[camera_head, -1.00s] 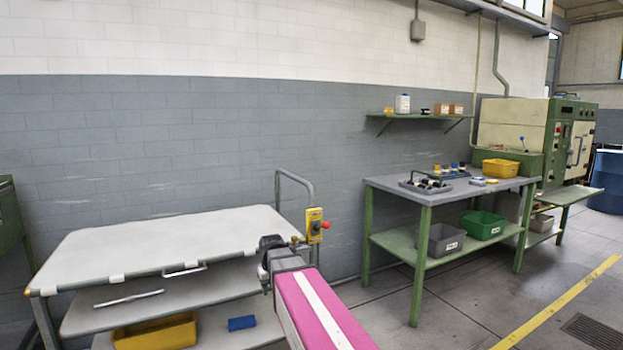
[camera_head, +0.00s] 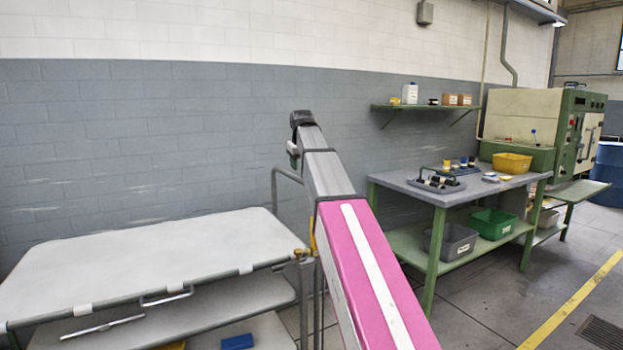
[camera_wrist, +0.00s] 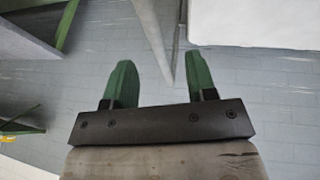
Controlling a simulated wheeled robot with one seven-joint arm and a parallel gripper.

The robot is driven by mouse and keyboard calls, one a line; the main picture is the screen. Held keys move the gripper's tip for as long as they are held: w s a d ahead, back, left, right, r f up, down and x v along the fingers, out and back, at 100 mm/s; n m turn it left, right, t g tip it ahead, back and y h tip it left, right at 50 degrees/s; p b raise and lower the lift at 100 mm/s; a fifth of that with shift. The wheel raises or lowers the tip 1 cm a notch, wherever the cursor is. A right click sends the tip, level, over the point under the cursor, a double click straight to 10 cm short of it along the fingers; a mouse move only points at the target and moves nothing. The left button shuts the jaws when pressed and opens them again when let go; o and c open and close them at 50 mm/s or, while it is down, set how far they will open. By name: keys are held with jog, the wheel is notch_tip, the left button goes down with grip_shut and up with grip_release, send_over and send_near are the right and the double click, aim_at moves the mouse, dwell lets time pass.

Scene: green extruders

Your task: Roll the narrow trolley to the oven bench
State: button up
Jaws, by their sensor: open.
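A trolley with a pale flat top (camera_head: 140,258) and lower shelves stands at the lower left of the head view. Its bent grey handle post (camera_head: 275,185) rises at its right end, partly behind my arm. The pale top also shows at upper right in the wrist view (camera_wrist: 255,22). A green-framed bench with a grey top (camera_head: 405,182) stands to the right. Beyond it is a cream and green oven-like machine (camera_head: 535,115). My gripper (camera_wrist: 160,82) has two green fingers spread apart with nothing between them. In the head view my arm hides part of the trolley's right end.
The bench carries a yellow bin (camera_head: 512,162) and small parts. A grey bin (camera_head: 455,240) and green bin (camera_head: 493,223) sit on its lower shelf. A wall shelf (camera_head: 425,107) hangs above. Floor with a yellow line (camera_head: 570,308) is clear at lower right.

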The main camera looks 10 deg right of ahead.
jog(key=x, duration=0.3)
jog(key=w+x, duration=0.1)
jog(key=x, duration=0.5)
jog(key=shift+w+d, duration=0.3)
jog(key=shift+d, duration=0.1)
grip_shut()
